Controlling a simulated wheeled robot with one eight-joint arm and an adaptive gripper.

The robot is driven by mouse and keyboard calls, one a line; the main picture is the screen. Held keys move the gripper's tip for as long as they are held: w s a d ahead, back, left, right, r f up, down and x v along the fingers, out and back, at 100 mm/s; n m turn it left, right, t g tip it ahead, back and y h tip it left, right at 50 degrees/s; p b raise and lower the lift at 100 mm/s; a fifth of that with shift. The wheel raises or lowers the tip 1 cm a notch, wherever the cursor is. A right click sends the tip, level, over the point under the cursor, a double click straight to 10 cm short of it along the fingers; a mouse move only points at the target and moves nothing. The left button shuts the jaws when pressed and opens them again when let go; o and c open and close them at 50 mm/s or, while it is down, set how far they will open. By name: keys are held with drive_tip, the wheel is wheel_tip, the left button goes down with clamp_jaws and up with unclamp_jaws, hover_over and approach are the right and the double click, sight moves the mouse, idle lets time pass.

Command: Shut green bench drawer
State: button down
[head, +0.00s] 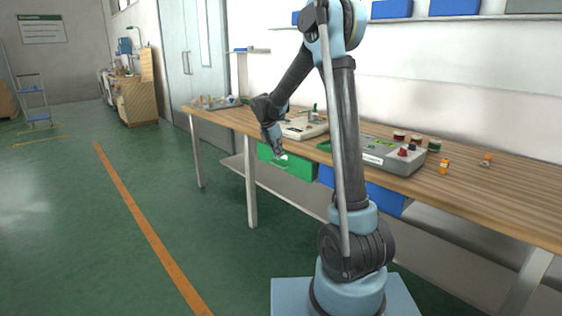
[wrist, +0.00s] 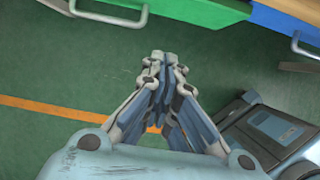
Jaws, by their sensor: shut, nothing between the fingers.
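The green bench drawer (head: 295,166) hangs under the wooden bench, left of a blue drawer. Its front and pale handle show in the head view; from there I cannot tell how far it stands out. In the wrist view the green drawer (wrist: 205,10) is at the top edge, with its metal handle (wrist: 110,12) sticking out to the left.
A blue drawer (head: 385,197) sits right of the green one. The wooden bench (head: 490,195) carries a grey device (head: 376,153) and small parts. A bench leg (head: 251,182) stands left of the drawers. The green floor (head: 90,220) in front is clear.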

drive_tip(key=t+h, duration=0.3)
approach(296, 173)
wheel_tip(296, 173, down, 3)
drive_tip(key=s, duration=0.1)
drive_tip(key=shift+w+d+f, duration=0.1)
drive_tip(key=shift+w+d, duration=0.5)
drive_tip(key=shift+w, duration=0.1)
drive_tip(key=shift+w+d+f, duration=0.15)
drive_tip(key=shift+w+d, duration=0.45)
drive_tip(key=shift+w, duration=0.15)
drive_tip(key=shift+a, duration=0.1)
